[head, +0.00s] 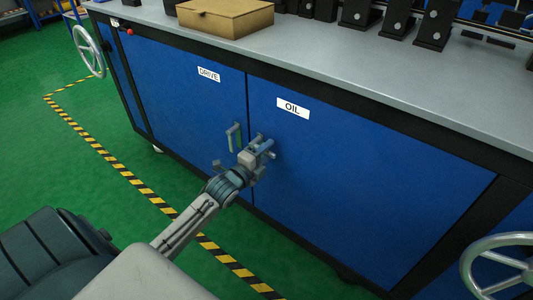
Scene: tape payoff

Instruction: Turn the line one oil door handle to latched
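The blue OIL door (370,170) is on the front of the cabinet, right of the DRIVE door, and looks closed. Its white OIL label (293,108) is near the top left corner. My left gripper (264,146) is at the left edge of the OIL door, below the label, where it covers the oil handle's place. The handle cannot be made out clearly behind it, nor its angle. Whether the fingers are shut on the handle is too small to tell. My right gripper is not in view.
The DRIVE door (190,95) has an upright handle (234,137) just left of my gripper. A grey worktop (300,48) above carries a cardboard box (226,17) and black fixtures. Handwheels stand at left (88,50) and lower right (503,268). Striped tape (130,178) marks the green floor.

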